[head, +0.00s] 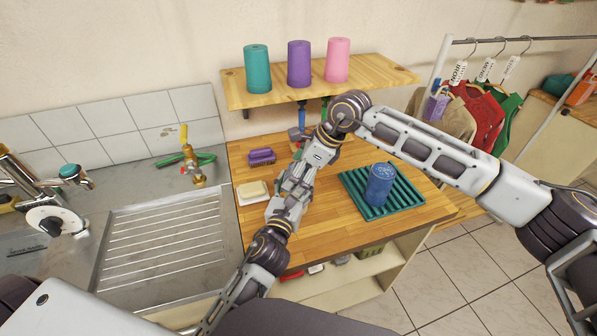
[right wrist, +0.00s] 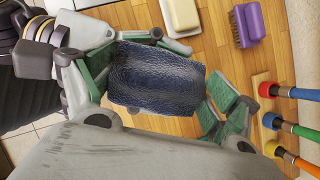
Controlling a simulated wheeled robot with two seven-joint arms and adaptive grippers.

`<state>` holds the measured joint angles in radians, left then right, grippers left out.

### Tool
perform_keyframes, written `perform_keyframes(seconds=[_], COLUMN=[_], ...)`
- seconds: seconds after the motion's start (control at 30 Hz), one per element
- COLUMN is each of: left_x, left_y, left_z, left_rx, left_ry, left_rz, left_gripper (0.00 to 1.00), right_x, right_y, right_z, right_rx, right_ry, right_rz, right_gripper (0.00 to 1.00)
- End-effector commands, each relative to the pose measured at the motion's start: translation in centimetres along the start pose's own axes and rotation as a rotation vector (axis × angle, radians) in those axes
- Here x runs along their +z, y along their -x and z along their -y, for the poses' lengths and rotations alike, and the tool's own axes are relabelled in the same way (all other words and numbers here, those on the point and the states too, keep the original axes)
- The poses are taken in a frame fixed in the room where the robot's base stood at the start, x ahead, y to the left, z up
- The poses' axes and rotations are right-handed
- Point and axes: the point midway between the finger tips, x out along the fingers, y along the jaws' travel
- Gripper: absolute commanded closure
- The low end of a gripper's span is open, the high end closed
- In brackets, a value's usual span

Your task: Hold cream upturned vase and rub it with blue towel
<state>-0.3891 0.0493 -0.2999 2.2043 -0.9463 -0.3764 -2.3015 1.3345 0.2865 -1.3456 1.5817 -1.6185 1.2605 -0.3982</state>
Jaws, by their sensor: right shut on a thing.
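My right gripper (right wrist: 165,85) is shut on the blue towel (right wrist: 155,78), a dark blue textured piece between its green pads. In the head view the right arm reaches over the wooden counter, and its gripper meets my left gripper (head: 285,205) in front of the soap. The left gripper also shows in part at the upper left of the right wrist view; its fingertips are mostly hidden, so I cannot tell how far it is closed. I cannot make out the cream vase in either view; the arms and towel hide that spot.
A blue upturned vessel (head: 380,186) stands on a green rack (head: 408,203) at the right. Cream soap (head: 251,191) and a purple brush (head: 261,156) lie on the counter.

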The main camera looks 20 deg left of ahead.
Motion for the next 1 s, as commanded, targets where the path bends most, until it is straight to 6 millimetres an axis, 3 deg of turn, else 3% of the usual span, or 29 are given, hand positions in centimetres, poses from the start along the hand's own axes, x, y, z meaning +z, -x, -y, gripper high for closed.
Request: perform_keyframes(seconds=[0.53,1.0], left_x=[0.2,0.2], left_y=[0.0,0.1], left_z=[0.2,0.5], left_rx=[-0.006,-0.011], left_ry=[0.001,0.002], left_rz=[0.005,0.005], left_gripper=[0.66,0.66], right_x=[1.1,1.5], right_y=[-0.5,-0.3], right_z=[1.9,1.9], right_rx=[-0.003,-0.004], right_ry=[0.001,0.004], right_rz=[0.003,0.009], right_gripper=[0.43,0.43])
